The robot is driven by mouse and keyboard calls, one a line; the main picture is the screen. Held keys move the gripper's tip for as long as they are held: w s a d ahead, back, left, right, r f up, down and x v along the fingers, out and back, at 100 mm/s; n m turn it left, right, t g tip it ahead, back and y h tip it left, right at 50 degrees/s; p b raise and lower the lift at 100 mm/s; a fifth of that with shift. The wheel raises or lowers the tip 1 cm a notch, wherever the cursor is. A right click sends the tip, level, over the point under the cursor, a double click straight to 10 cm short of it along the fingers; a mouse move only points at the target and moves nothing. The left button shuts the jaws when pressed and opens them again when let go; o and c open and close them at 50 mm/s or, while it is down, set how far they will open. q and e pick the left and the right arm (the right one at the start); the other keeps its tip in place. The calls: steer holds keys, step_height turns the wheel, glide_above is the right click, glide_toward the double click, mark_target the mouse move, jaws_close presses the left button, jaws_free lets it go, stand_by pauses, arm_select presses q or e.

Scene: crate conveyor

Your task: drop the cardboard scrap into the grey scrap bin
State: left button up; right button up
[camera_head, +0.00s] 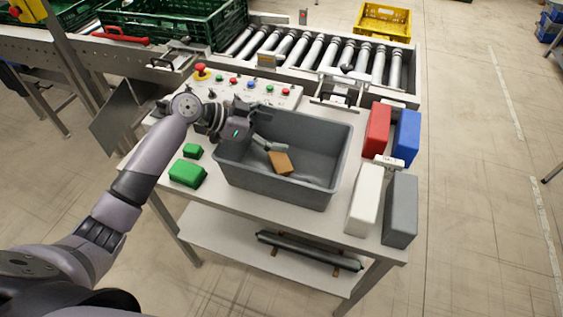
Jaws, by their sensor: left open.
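The grey scrap bin (331,150) stands on the table, open at the top. The cardboard scrap (281,162) is a small brown piece, seen inside the bin's outline, just below my left gripper's fingertips. My left gripper (270,146) reaches over the bin's left rim with its fingers pointing down into it. It is open, and the scrap shows close to its fingertips. I cannot tell whether the scrap touches a finger or rests on the bin floor. My right gripper is not in view.
Green blocks (187,173) lie left of the bin. Red (377,130), blue (405,138), white (363,199) and grey (400,209) blocks stand on the right. A button panel (237,91) and a roller conveyor (320,52) with a yellow crate (383,22) are behind.

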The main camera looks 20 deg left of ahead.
arm_select(q)
steer(key=v, duration=1.1)
steer(key=shift+s+a, duration=0.2)
steer(key=shift+a, duration=0.05)
steer(key=shift+r, duration=0.15)
